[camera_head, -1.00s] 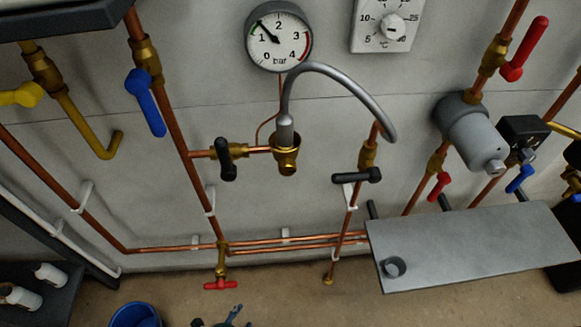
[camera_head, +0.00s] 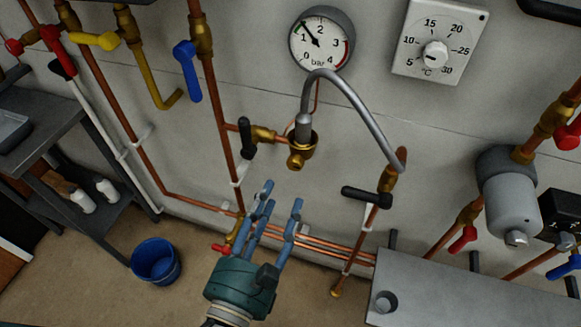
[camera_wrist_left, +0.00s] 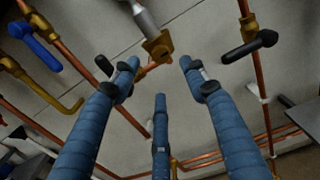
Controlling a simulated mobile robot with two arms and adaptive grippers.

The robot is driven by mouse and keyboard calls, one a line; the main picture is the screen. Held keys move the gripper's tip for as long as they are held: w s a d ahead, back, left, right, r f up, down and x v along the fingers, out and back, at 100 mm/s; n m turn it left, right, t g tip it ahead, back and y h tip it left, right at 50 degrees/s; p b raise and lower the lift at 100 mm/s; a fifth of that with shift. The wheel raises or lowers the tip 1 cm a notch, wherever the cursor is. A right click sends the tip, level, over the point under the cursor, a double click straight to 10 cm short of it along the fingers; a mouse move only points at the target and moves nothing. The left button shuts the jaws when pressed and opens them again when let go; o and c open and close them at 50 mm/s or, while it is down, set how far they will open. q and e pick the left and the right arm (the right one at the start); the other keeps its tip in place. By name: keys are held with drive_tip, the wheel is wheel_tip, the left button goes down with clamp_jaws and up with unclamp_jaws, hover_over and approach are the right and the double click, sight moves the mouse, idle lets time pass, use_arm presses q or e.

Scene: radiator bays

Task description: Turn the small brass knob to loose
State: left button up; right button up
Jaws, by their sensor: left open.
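A small brass knob (camera_head: 296,161) sits on the underside of the brass fitting (camera_head: 302,140) at the left end of the grey hose. In the left wrist view the brass fitting (camera_wrist_left: 158,46) shows at top centre, beyond my fingertips; I cannot tell the knob from its body there. My left gripper (camera_head: 280,200), with blue fingers and a green palm, is below the knob, fingers pointing up. Its fingers are spread open and empty, apart from the knob. The fingers also show in the left wrist view (camera_wrist_left: 160,76). My right gripper is out of view.
Black-handled valves stand left (camera_head: 247,138) and right (camera_head: 367,196) of the fitting. The grey hose (camera_head: 365,105) arches between them. Copper pipes (camera_head: 320,245) run low along the wall. A grey shelf (camera_head: 460,290) is at lower right. A blue bucket (camera_head: 155,262) stands on the floor.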

sight(294, 167)
use_arm(q)
drive_tip(key=p+x, duration=0.2)
drive_tip(key=x, duration=0.5)
drive_tip(key=shift+w+d, duration=0.15)
drive_tip(key=shift+w, duration=0.05)
drive_tip(key=shift+w+d, duration=0.15)
drive_tip(key=shift+w, duration=0.35)
drive_tip(key=shift+f, duration=0.1)
clamp_jaws()
